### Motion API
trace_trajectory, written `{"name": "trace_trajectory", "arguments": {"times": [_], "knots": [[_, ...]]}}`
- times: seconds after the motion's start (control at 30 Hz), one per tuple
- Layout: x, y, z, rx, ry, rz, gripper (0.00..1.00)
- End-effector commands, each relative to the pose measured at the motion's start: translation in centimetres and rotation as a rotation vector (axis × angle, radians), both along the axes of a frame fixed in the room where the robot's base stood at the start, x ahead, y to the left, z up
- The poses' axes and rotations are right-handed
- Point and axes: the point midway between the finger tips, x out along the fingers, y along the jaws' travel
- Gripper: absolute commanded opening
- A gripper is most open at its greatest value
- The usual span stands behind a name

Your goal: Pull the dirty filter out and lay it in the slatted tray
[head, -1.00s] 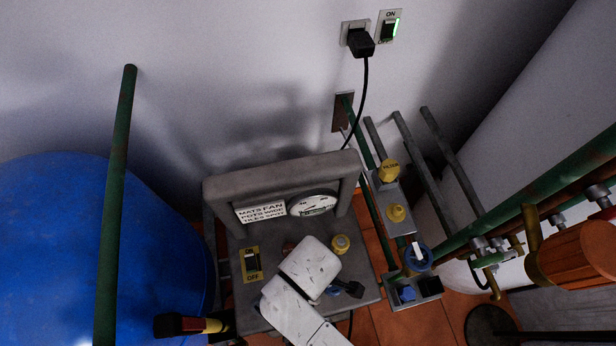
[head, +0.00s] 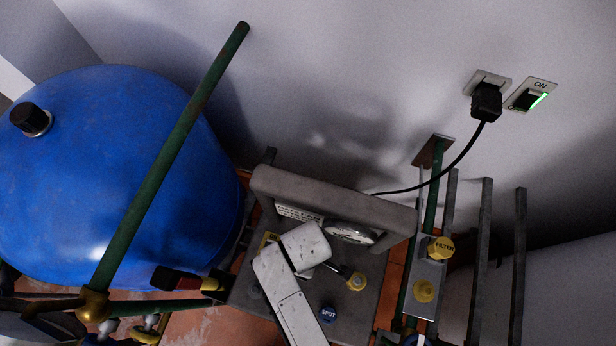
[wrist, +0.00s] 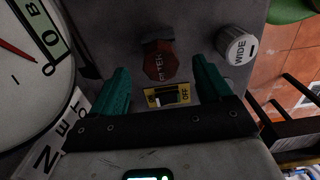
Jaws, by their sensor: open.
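A reddish-brown knob-like filter (wrist: 160,62) with lettering on its face stands on the grey panel in the wrist view. My gripper (wrist: 160,66) is open, its two teal fingers apart on either side of this filter in the picture. Whether they touch it or reach its depth I cannot tell. In the head view my white wrist covers this spot and the fingers are hidden. A yellow cap marked FILTER (head: 441,248) sits on a grey bracket to the right. I cannot make out a slatted tray with certainty; dark bars (wrist: 300,88) show at the right of the wrist view.
An ON/OFF switch (wrist: 167,96) and a WIDE knob (wrist: 237,46) are close to the fingers. A dial gauge (wrist: 28,65) lies left. In the head view, a blue tank (head: 110,190), green pipe (head: 170,150) and grey frame (head: 335,199) surround the panel.

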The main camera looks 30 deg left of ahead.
Motion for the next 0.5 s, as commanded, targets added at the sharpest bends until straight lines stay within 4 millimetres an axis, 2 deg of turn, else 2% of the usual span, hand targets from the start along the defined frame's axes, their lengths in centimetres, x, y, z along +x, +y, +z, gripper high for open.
{"name": "trace_trajectory", "arguments": {"times": [0.03, 0.2, 0.5], "knots": [[0.0, 0.0, -0.9, -0.002, 0.0, 0.001, 0.78], [0.0, 0.0, -2.9, 0.0, 0.0, 0.0, 0.78], [0.0, 0.0, -4.0, 0.001, -0.001, -0.001, 0.78]]}}
